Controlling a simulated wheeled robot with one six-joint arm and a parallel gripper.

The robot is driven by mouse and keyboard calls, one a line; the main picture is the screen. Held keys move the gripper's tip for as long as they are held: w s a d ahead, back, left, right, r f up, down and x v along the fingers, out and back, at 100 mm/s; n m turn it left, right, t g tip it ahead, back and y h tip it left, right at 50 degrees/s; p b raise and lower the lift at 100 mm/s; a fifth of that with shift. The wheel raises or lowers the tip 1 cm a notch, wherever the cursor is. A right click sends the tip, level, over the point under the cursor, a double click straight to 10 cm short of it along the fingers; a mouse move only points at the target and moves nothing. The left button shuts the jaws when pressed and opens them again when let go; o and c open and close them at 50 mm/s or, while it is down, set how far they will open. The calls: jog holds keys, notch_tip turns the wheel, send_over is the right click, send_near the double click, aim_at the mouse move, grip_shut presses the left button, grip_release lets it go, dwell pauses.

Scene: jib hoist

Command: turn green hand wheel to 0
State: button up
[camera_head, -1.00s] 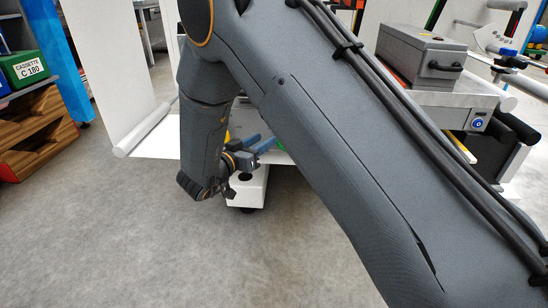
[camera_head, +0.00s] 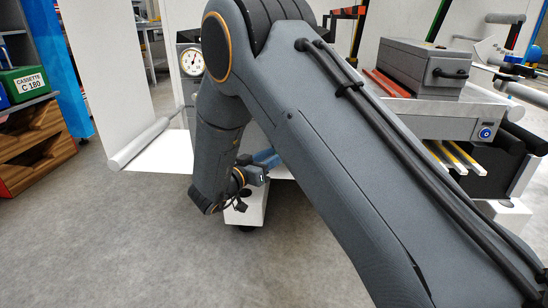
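My gripper (camera_head: 266,162) is low in the middle of the view, at the end of my bent arm, with its blue fingers pointing right and away. My forearm covers the fingertips, so I cannot tell how far apart they are or whether they touch anything. The green hand wheel cannot be seen now; my arm blocks the area beyond the gripper. A round white dial gauge (camera_head: 192,62) shows just left of my elbow. Its pointer is too small to read surely.
A white stand on a dark foot (camera_head: 247,207) is below my gripper. A white panel (camera_head: 105,70) with a rolled edge stands at left. A grey case (camera_head: 424,68) rests on a bench at right. A shelf with a green cassette box (camera_head: 28,82) is far left. The grey floor in front is clear.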

grip_shut()
jog(key=shift+r+p, duration=0.3)
jog(key=shift+p, duration=0.4)
jog(key=d+r+m+g+y+p, duration=0.3)
jog(key=m+y+p, duration=0.5)
jog(key=p, duration=0.6)
jog(key=shift+d+r+m+y, duration=0.4)
jog(key=shift+d+r+m, duration=0.3)
jog(key=shift+r+m, duration=0.3)
jog(key=shift+d+f, duration=0.1)
